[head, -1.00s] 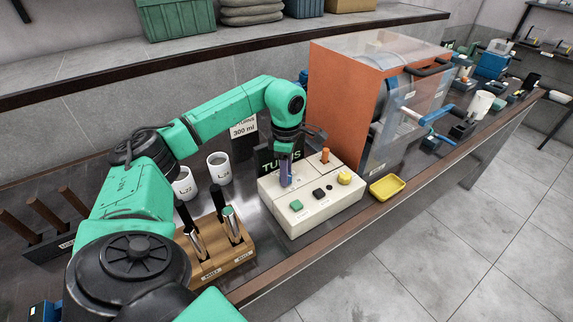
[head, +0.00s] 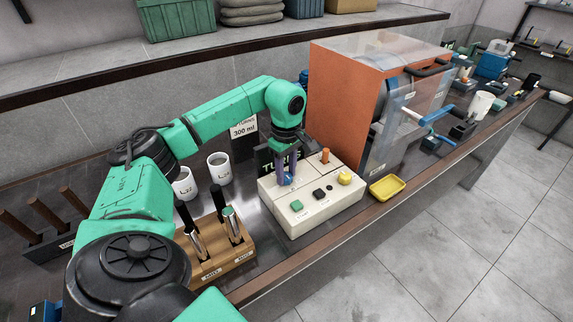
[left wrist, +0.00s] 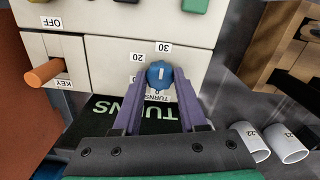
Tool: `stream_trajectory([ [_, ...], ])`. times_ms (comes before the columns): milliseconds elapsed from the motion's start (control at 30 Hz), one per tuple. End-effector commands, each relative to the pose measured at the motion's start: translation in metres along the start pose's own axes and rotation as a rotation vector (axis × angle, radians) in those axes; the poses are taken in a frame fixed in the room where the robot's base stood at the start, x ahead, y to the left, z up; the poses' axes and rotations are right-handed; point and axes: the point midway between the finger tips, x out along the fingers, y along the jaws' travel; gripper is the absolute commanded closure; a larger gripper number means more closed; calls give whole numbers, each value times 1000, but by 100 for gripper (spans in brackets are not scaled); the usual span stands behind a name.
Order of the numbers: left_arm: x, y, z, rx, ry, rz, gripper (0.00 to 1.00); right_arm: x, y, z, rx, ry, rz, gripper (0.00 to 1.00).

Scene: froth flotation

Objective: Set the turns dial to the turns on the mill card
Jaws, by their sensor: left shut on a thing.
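The turns dial is a blue knob (left wrist: 160,74) on the cream control box (head: 312,207). In the left wrist view the numbers 20 and 30 show beside it, upside down, with other marks partly covered. I cannot read its setting surely. My left gripper (left wrist: 158,88) points down at the box, its purple fingers closed on either side of the knob; it also shows in the head view (head: 286,172). A white card (head: 243,129) stands behind my left arm. "300 ml" is legible, but its upper part is partly hidden. My right gripper is out of view.
The box carries an orange key (head: 325,155), a green button (head: 296,205), a black button and a yellow knob (head: 345,178). A dark TURNS display stands behind it. The orange mill housing (head: 345,105) is at right, a yellow tray (head: 387,187) in front, white cups and a wooden tool rack (head: 228,258) at left.

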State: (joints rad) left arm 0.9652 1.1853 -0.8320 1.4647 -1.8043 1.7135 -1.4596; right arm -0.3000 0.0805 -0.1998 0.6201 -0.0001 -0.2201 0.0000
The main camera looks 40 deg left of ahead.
Motion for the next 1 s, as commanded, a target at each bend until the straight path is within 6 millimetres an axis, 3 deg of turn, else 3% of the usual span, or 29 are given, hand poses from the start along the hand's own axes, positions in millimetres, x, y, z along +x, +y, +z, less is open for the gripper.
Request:
stream_trajectory([
  [300,-5,3,-2,-5,3,15,100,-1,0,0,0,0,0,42],
  [333,-5,3,-3,-6,3,15,47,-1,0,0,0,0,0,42],
  [400,-5,2,-2,-5,3,13,29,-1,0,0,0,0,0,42],
  [767,-5,2,-1,-2,1,7,29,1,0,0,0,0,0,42],
  [867,-16,2,-1,-2,1,10,29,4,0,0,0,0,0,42],
  [1000,-51,2,-1,-3,0,14,29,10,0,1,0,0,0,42],
])
